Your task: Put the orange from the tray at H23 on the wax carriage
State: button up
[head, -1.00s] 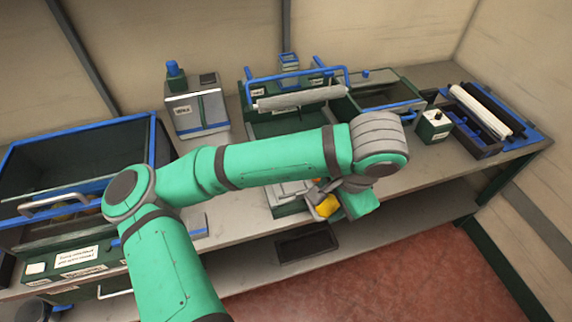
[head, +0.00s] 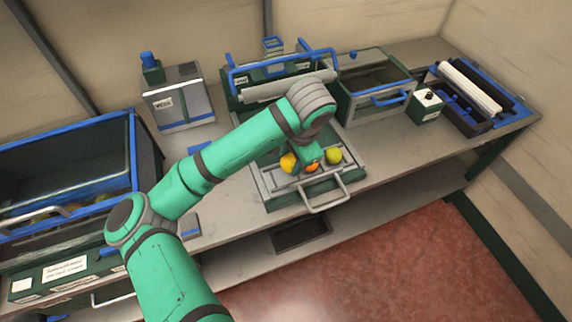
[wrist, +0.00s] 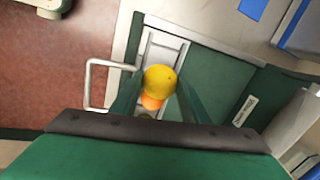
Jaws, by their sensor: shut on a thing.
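My gripper (wrist: 158,88) is shut on a yellow-orange fruit, the orange (wrist: 160,78), which sits between the fingertips. It also shows in the head view (head: 288,162), at the left of my gripper. It is over the grey and green carriage (head: 272,196) with the front handle; I cannot tell whether it touches the carriage. A deeper orange fruit (head: 311,168) and a green-yellow fruit (head: 333,156) are beside it, over the carriage. In the wrist view the deeper orange one (wrist: 151,102) is partly hidden behind the held fruit. The tray at H23 cannot be made out.
A blue-framed bin (head: 70,152) stands at the left. A grey machine (head: 180,105), a glass-topped box (head: 375,82) and a roller rack (head: 475,90) stand along the bench. The carriage handle (head: 325,200) sticks out over the front edge. A roller (head: 265,92) spans behind the carriage.

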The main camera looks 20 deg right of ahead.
aim_at(287, 160)
jog(key=shift+w+a+f, duration=0.2)
jog(key=shift+w+f, duration=0.8)
jog(key=shift+f, duration=0.2)
jog(key=x, duration=0.3)
jog(key=shift+s, duration=0.1)
jog(key=shift+d+f, duration=0.1)
jog(key=shift+f, duration=0.25)
jog(key=shift+f, duration=0.6)
jog(key=o, duration=0.9)
jog(key=shift+r, duration=0.4)
jog(key=v, duration=1.2)
jog(key=shift+r, duration=0.25)
